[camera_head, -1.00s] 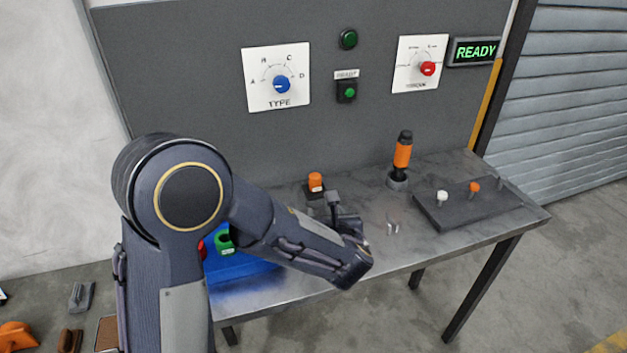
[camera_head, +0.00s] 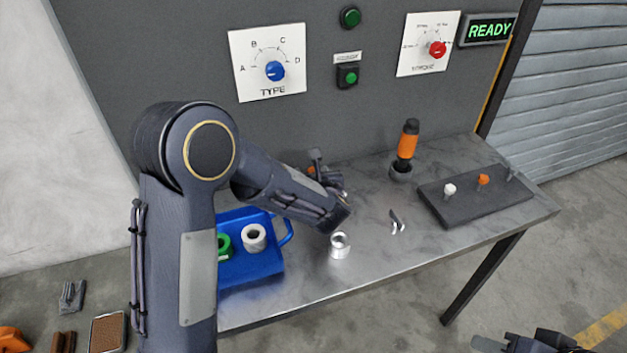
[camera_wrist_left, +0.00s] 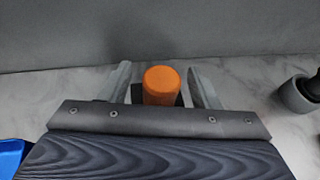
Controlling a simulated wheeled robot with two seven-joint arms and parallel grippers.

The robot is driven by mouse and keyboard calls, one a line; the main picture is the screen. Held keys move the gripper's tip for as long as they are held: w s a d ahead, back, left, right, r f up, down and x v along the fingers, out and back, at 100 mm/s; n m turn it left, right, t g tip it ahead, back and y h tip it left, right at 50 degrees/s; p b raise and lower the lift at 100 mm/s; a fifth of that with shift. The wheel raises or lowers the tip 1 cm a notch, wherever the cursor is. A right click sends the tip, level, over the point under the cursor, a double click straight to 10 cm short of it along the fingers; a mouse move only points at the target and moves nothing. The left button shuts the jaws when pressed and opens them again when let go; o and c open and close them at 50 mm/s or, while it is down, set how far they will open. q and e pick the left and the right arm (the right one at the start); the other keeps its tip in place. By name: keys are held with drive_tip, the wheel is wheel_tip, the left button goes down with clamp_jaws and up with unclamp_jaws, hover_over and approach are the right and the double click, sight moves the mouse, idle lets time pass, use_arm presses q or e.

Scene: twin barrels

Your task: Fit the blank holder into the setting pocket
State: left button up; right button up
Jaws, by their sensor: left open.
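An orange-topped cylinder (camera_wrist_left: 162,84) stands between the two grey fingers of my open left gripper (camera_wrist_left: 161,88), with a gap on both sides and a dark base behind it. In the head view the same gripper (camera_head: 322,172) is at the back of the table and hides most of the orange top (camera_head: 311,169). An orange and black handled piece (camera_head: 408,140) stands upright in a grey round socket (camera_head: 401,172). I cannot tell by looks which is the blank holder or the setting pocket. Part of my right gripper (camera_head: 530,343) shows at the bottom right; its jaws are unclear.
A silver ring (camera_head: 340,246) and small curved metal pieces (camera_head: 397,222) lie on the metal table (camera_head: 300,300). A blue tray (camera_head: 258,268) holds a green ring (camera_head: 223,246) and a white ring (camera_head: 254,237). A dark pegged board (camera_head: 470,206) lies right. The panel (camera_head: 200,60) rises behind.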

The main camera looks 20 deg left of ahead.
use_arm(q)
drive_tip(key=shift+w+a+f, duration=0.2)
drive_tip(key=shift+w+f, duration=0.1)
drive_tip(key=shift+w, duration=0.25)
drive_tip(key=c, duration=1.2)
clamp_jaws()
drive_tip(key=shift+r, duration=0.15)
